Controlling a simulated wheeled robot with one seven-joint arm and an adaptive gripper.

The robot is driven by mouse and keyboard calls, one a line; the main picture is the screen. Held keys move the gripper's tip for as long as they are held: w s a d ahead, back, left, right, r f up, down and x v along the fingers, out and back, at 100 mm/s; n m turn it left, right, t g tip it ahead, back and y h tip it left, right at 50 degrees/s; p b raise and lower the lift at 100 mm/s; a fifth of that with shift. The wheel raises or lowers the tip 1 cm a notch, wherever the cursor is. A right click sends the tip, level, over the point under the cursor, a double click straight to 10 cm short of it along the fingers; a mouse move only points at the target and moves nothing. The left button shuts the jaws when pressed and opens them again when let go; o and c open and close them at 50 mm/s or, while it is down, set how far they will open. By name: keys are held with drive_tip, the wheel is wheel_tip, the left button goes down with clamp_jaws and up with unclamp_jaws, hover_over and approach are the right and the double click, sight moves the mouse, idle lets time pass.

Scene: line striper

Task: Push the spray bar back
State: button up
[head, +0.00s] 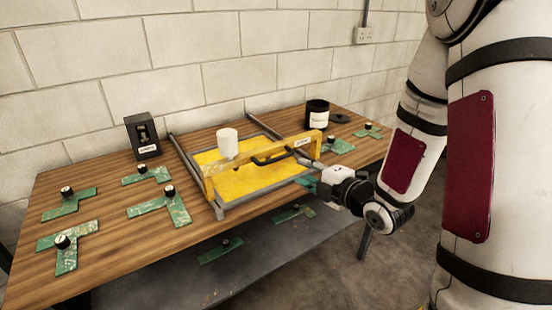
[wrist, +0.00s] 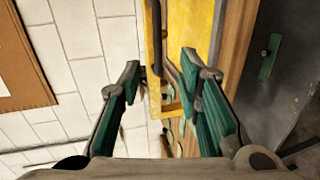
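The yellow spray bar (head: 235,167) spans a grey-railed frame holding a yellow sheet (head: 240,184). A white cup (head: 228,143) stands on the bar, and a black handle (head: 270,157) is on its front side. Contact cannot be told.
Several green brackets with black knobs (head: 150,208) lie around the wooden table (head: 105,235). A black box (head: 142,136) stands at the back left. A black labelled can (head: 317,114) stands at the back right. A block wall (head: 165,60) rises behind; a grey lower shelf (head: 170,280) is below.

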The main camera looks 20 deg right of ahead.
sight(278, 160)
drive_tip(key=b+x, duration=0.1)
drive_tip(key=x, duration=0.3)
drive_tip(key=b+x, duration=0.2)
drive_tip(key=x, duration=0.3)
drive_tip(key=b+x, duration=0.2)
drive_tip(key=x, duration=0.2)
drive_tip(key=shift+w+a+r, duration=0.1)
drive_tip(key=shift+w+a, duration=0.1)
drive_tip(key=shift+a, duration=0.15)
drive_tip(key=shift+c, duration=0.2)
clamp_jaws()
